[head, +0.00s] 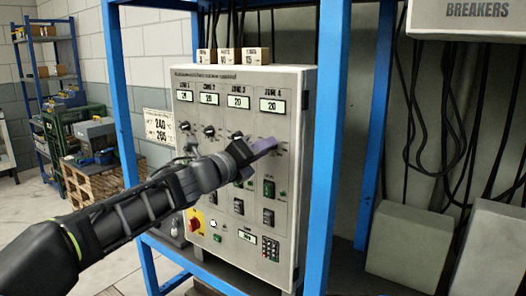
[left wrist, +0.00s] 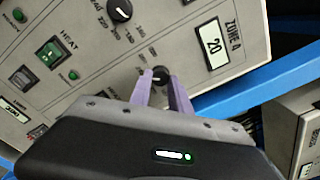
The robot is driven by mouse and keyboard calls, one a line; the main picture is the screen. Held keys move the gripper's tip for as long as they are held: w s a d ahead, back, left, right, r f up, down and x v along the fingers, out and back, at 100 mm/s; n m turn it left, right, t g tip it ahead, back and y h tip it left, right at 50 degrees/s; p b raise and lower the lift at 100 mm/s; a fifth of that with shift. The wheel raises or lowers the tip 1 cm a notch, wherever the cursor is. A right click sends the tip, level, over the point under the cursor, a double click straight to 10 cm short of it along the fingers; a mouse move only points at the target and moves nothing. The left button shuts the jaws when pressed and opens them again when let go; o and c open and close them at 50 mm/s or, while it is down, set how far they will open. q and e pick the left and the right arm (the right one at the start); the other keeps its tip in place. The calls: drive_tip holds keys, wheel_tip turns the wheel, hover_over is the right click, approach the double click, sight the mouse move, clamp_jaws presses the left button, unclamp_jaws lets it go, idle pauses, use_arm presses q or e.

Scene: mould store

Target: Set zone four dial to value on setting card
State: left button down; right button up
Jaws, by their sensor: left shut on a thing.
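The grey control cabinet (head: 255,80) has a row of zone displays and dials. The zone 4 display (head: 270,105) reads 20, as it does in the left wrist view (left wrist: 214,46). The white setting card (head: 159,127) hangs left of the cabinet; 240 and 265 are legible, smaller text is not. My left gripper (head: 266,146) reaches the zone 4 dial, which it hides in the head view. In the left wrist view its purple fingers (left wrist: 164,90) are shut on the black zone 4 dial (left wrist: 160,74). The dial's exact setting cannot be read. My right gripper is out of view.
The neighbouring zone dial (left wrist: 119,10) is close to the fingers. Blue frame posts (head: 343,130) flank the cabinet. A red-and-yellow main switch (head: 195,223) sits low on it. Small boxes (head: 228,56) stand on top. Cables and grey boxes (head: 405,245) are at right.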

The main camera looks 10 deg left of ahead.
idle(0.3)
use_arm(q)
drive_tip(key=c, duration=1.2)
unclamp_jaws()
drive_tip(key=v, duration=0.7)
drive_tip(key=shift+s, duration=0.4)
drive_tip(key=shift+a, duration=0.1)
